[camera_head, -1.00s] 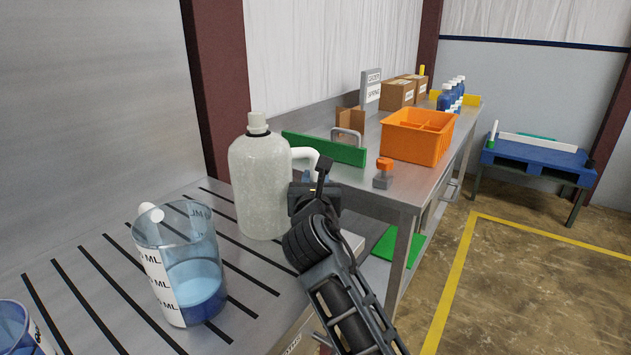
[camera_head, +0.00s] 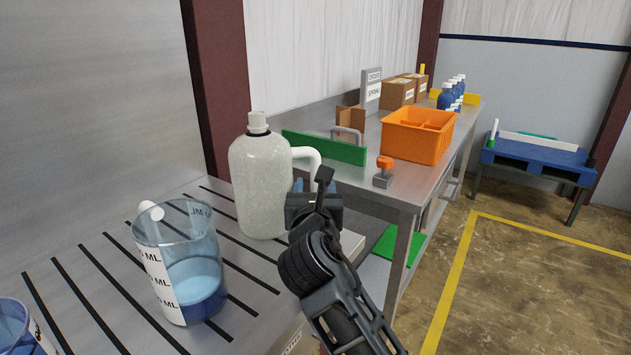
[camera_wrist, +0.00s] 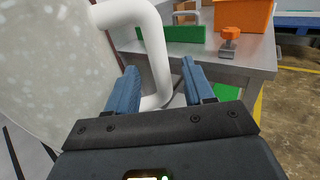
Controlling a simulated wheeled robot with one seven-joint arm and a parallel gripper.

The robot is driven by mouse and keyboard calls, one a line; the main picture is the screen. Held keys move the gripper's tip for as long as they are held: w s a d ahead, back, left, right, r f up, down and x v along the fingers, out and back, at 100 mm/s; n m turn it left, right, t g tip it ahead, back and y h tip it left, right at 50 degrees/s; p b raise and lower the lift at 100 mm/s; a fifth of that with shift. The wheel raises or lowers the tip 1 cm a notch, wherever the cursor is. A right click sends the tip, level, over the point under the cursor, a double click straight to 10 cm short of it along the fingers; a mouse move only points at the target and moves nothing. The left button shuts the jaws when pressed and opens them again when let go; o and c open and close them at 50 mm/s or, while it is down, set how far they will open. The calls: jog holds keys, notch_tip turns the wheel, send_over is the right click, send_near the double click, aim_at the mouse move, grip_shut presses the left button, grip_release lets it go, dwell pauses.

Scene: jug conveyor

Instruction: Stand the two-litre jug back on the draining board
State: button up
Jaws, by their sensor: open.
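A large whitish jug (camera_head: 262,185) with a capped neck and a white side handle (camera_head: 308,156) stands upright on the slotted draining board (camera_head: 237,268). It fills the left of the wrist view (camera_wrist: 50,70). My gripper (camera_head: 312,190) is at the handle side of this jug. In the wrist view, my gripper's blue fingers (camera_wrist: 160,90) are open, with the lower part of the handle (camera_wrist: 158,65) showing between them. I cannot tell whether either finger touches it. No volume label shows on this jug.
A clear measuring jug (camera_head: 185,270) with blue liquid stands on the board at front left; another (camera_head: 18,330) is cut off at the corner. Behind are a green strip (camera_head: 325,147), an orange-topped object (camera_head: 384,172) and an orange crate (camera_head: 418,136) on a steel bench.

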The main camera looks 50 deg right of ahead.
jog(key=v, duration=0.7)
jog(key=shift+s+a, duration=0.2)
jog(key=shift+a, duration=0.05)
